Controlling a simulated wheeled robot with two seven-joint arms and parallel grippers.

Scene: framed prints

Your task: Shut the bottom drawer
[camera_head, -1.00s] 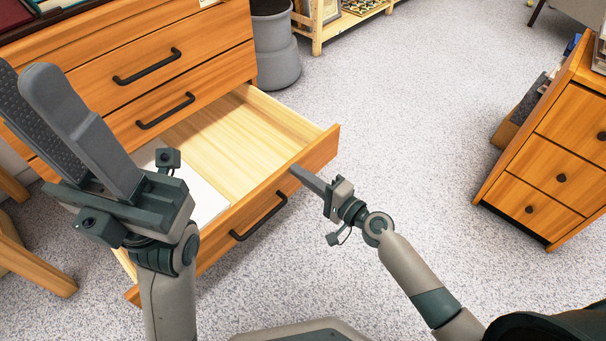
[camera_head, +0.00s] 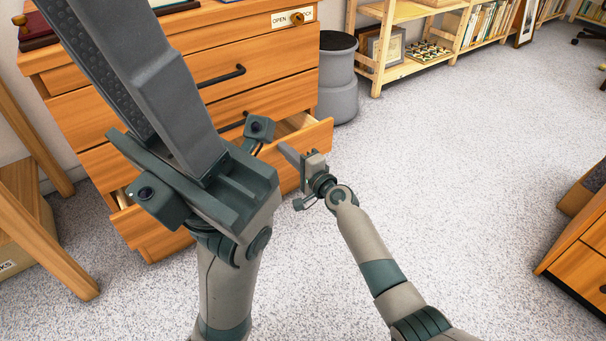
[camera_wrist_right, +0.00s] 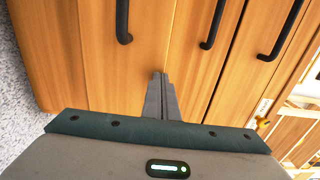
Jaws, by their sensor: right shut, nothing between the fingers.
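The bottom drawer (camera_head: 315,141) of the wooden chest stands a little out, with a narrow strip of its pale inside showing at the right end. My left gripper hides much of its front. My right gripper (camera_head: 283,148) is shut and empty, its tips at the drawer's front near the right end; contact is not clear. In the right wrist view the closed fingers (camera_wrist_right: 161,78) point at the bottom drawer's front (camera_wrist_right: 80,60), beside its black handle (camera_wrist_right: 122,22). My left gripper (camera_head: 120,60) is raised large in the foreground, its fingers apart and empty.
The chest's upper drawers (camera_head: 275,62) look shut. A grey bin (camera_head: 338,85) stands right of the chest, with a wooden shelf (camera_head: 405,70) beyond. Another drawer unit (camera_head: 585,255) is at far right. The carpet between is clear.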

